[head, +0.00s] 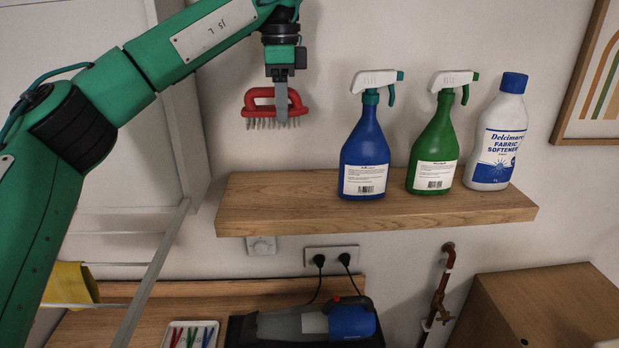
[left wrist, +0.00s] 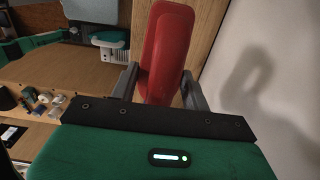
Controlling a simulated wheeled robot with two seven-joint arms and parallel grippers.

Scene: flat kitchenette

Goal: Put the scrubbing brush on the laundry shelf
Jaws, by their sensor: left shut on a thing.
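The scrubbing brush (head: 262,109) has a red loop handle and pale bristles that point down. In the left wrist view the red brush (left wrist: 165,55) sits between the two grey fingers (left wrist: 160,85). The laundry shelf (head: 300,215) is a wooden wall board, and its left part is bare.
A blue spray bottle (head: 367,155), a green spray bottle (head: 434,150) and a white fabric softener bottle (head: 499,140) stand on the shelf's middle and right. A drying rack (head: 160,262) stands left. Below are a handheld vacuum (head: 320,322) and a socket (head: 331,258) with plugs.

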